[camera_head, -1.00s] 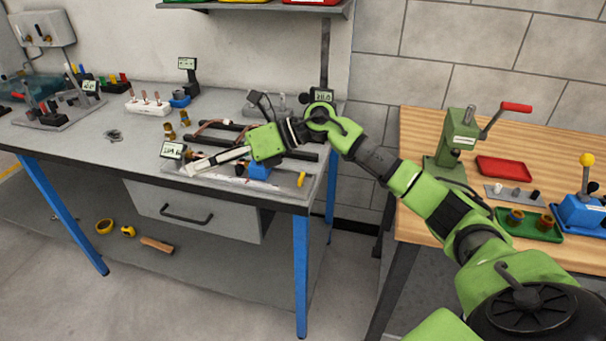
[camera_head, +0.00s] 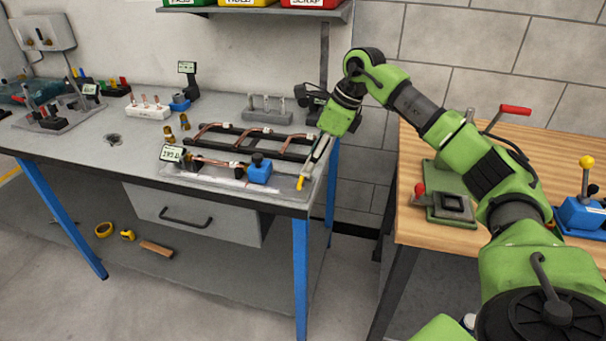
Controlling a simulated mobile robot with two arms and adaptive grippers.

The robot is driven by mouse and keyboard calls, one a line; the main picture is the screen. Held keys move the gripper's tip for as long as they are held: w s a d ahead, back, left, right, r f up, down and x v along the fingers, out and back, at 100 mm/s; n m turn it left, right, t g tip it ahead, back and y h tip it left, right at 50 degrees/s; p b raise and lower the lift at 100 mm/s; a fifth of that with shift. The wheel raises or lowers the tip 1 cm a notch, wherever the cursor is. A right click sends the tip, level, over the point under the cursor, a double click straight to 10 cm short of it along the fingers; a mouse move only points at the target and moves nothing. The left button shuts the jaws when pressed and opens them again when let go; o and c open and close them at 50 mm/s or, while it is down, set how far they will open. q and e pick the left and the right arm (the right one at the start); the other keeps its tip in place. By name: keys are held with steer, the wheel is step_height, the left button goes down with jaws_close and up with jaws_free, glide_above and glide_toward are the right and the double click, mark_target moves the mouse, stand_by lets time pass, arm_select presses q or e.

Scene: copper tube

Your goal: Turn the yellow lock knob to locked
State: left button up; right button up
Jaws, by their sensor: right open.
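A small yellow lock knob (camera_head: 300,183) shows at the right end of the metal fixture (camera_head: 215,181), near the bench's front right corner. My right gripper (camera_head: 304,172) points down at it from above and is open. Its pale fingers are right at the knob and partly cover it; I cannot tell whether they touch it. A second orange-yellow spot shows between the fingers. The knob's exact angle is hard to tell. A blue clamp block (camera_head: 259,171) with a dark top sits on the fixture left of the knob. My left gripper is not in view.
Bent copper tubes (camera_head: 225,135) lie on a black rack (camera_head: 270,152) behind the fixture. A small display (camera_head: 172,154) stands at its left end. A wooden table (camera_head: 408,225) at right holds a green press, a red-knobbed green device (camera_head: 448,207) and a blue lever device (camera_head: 583,214).

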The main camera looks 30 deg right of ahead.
mark_target(301, 179)
steer(key=x, duration=0.6)
steer(key=shift+w+a+f+p, duration=0.1)
steer(key=shift+a+f+p, duration=0.1)
steer(key=shift+p, duration=0.15)
steer(key=c, duration=1.1)
